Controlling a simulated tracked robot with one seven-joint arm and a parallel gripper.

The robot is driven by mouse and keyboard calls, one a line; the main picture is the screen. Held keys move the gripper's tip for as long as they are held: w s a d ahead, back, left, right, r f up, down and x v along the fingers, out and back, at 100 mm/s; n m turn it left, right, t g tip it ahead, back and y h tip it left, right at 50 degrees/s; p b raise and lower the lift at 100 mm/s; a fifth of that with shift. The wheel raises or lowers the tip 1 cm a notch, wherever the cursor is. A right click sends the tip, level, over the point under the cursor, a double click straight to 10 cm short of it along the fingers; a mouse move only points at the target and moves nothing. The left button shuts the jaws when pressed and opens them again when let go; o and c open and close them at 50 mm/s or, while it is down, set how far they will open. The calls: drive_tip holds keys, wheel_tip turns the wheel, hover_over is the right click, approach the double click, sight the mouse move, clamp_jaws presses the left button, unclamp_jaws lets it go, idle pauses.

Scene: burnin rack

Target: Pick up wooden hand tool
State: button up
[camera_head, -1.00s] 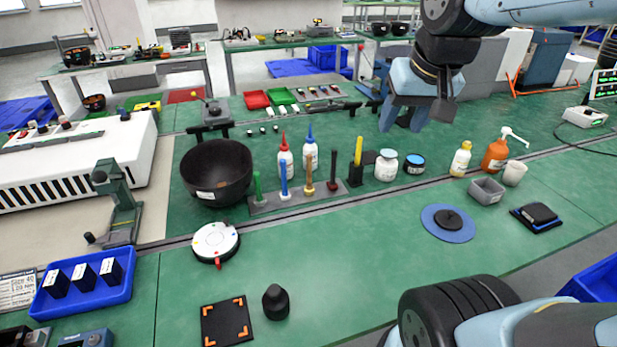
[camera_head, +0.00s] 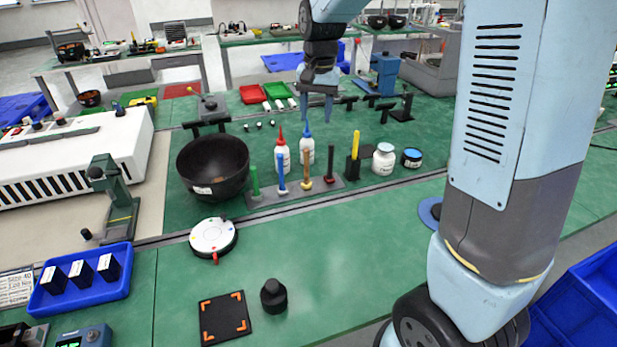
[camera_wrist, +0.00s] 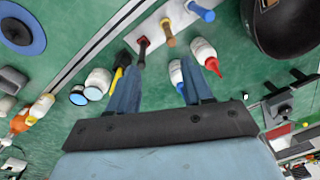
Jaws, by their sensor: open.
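The wooden hand tool (camera_head: 306,166) has a tan handle and stands upright in a grey rack (camera_head: 267,199), between a blue-handled tool (camera_head: 281,172) and a dark one (camera_head: 330,162). In the wrist view the wooden tool (camera_wrist: 168,30) shows ahead of the fingertips, roughly between their lines. My gripper (camera_head: 317,114) is open and empty, pointing down above and behind the rack. It also shows in the wrist view (camera_wrist: 158,68), apart from the tool.
Red-capped (camera_head: 281,157) and blue-capped (camera_head: 306,148) bottles stand close behind the rack. A black bowl (camera_head: 212,168) is at its left. A yellow-handled item (camera_head: 354,152) and a white jar (camera_head: 383,160) are at its right.

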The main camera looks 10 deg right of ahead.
drive_tip(key=w+a+f, duration=0.2)
drive_tip(key=f, duration=0.1)
drive_tip(key=shift+w+f, duration=0.1)
hover_over(306, 179)
drive_tip(key=w, duration=0.1)
wheel_tip(306, 179, down, 13)
drive_tip(key=shift+d+f, duration=0.1)
idle(0.4)
drive_tip(key=shift+c, duration=0.3)
clamp_jaws()
